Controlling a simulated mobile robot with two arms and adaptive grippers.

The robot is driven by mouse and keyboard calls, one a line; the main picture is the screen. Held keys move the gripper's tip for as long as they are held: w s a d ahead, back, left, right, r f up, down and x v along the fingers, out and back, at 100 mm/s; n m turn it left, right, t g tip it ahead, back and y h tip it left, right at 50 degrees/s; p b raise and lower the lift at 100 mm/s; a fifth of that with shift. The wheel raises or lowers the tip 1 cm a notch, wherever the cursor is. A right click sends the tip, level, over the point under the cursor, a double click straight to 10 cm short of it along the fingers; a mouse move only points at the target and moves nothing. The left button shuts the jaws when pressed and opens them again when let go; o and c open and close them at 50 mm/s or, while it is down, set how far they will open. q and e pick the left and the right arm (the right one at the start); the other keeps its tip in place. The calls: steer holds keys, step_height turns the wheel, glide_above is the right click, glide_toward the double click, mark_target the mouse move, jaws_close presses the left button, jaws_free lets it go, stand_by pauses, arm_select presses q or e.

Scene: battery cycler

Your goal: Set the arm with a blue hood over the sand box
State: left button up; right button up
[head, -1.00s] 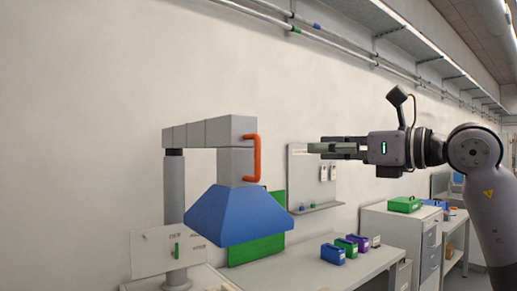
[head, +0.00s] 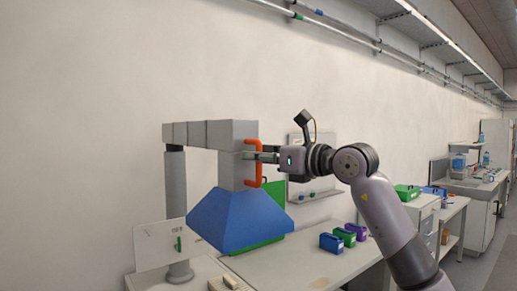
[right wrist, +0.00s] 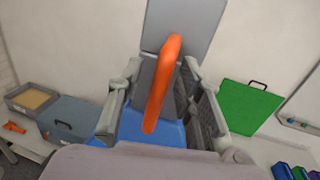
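The grey jointed arm (head: 200,134) reaches right from an upright post, and the blue hood (head: 240,222) hangs from its end. An orange handle (head: 257,180) is on the arm's end block, and it also shows in the right wrist view (right wrist: 163,80). My right gripper (head: 262,157) is at this handle. In the right wrist view its fingers (right wrist: 160,100) stand apart on both sides of the handle, with gaps visible. A grey box with tan, sand-like filling (right wrist: 31,99) is at the far left of the right wrist view. My left gripper is not in view.
A grey-blue case (right wrist: 72,122) stands beside the tan-filled box, with an orange item (right wrist: 14,127) near it. Blue, green and purple boxes (head: 343,238) stand on the bench (head: 300,272), right of the hood.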

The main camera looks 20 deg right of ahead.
steer(key=shift+w, duration=0.15)
steer(key=shift+c, duration=0.2)
jaws_close()
stand_by(0.7)
